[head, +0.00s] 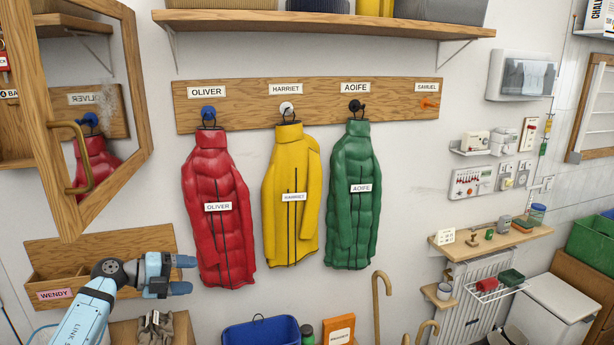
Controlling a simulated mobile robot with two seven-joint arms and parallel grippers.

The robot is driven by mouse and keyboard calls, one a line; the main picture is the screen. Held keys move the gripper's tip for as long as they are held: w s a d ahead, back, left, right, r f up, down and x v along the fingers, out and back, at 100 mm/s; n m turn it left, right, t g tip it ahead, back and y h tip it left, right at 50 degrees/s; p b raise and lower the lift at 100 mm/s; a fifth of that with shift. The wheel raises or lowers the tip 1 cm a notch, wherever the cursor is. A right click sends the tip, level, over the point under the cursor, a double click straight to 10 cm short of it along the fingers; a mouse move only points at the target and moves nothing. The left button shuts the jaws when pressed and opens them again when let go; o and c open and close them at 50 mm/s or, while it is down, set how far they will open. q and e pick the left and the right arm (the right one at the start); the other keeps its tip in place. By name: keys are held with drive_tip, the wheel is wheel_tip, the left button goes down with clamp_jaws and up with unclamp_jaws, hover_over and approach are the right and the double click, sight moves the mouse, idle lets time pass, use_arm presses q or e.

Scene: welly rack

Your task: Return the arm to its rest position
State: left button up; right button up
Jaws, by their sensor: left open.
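My left gripper (181,275) is open and empty. It is in front of the wall at the lower left, beside the wooden box labelled WENDY (105,262) and below and left of the red coat (214,205). It appears apart from the coat. My left arm (88,312) comes in from the bottom left. My right gripper is not in view. The red coat hangs on the OLIVER hook, the yellow coat (283,205) on the HARRIET hook and the green coat (347,210) on the AOIFE hook. The SAMUEL peg (429,104) is bare.
An open mirrored cabinet door (143,95) juts out at upper left, above my arm. Gloves (155,328) lie below the gripper. A blue bin (260,335) stands at the bottom middle, near a cane (377,305). A small shelf (490,242) and radiator are at right.

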use_arm(q)
drive_tip(key=w+a+r+n+t+y, duration=0.1)
drive_tip(key=w+a+r+n+t, duration=0.2)
drive_tip(key=r+n+t, duration=0.25)
drive_tip(key=w+a+r+n+t, duration=0.3)
drive_tip(key=r+n+t, duration=0.2)
drive_tip(key=r+t, duration=0.15)
drive_tip(key=w+a+f+n+y, duration=0.3)
drive_tip(key=a+f+n+y, duration=0.55)
drive_tip(key=n+y, duration=0.7)
drive_tip(key=s+d+f+g+h, duration=0.2)
drive_tip(key=s+d+f, duration=0.4)
drive_tip(key=s+f, duration=0.4)
drive_tip(key=s+d+f+g+h, duration=0.25)
drive_tip(key=s+d+f, duration=0.45)
drive_tip(key=f, duration=0.4)
drive_tip(key=s+d+f+g, duration=0.1)
drive_tip(key=s+d+f, duration=0.2)
drive_tip(key=s, duration=0.7)
drive_tip(key=s+d+f+n+g+h, duration=0.1)
drive_tip(key=s+d+f, duration=0.2)
drive_tip(key=s, duration=0.8)
drive_tip(key=s+d+f+g+h, duration=0.1)
drive_tip(key=s+d+f, duration=0.2)
drive_tip(key=s, duration=0.8)
drive_tip(key=shift+s+d+f+n, duration=0.2)
drive_tip(key=shift+d+f+n, duration=0.1)
drive_tip(key=shift+d, duration=0.6)
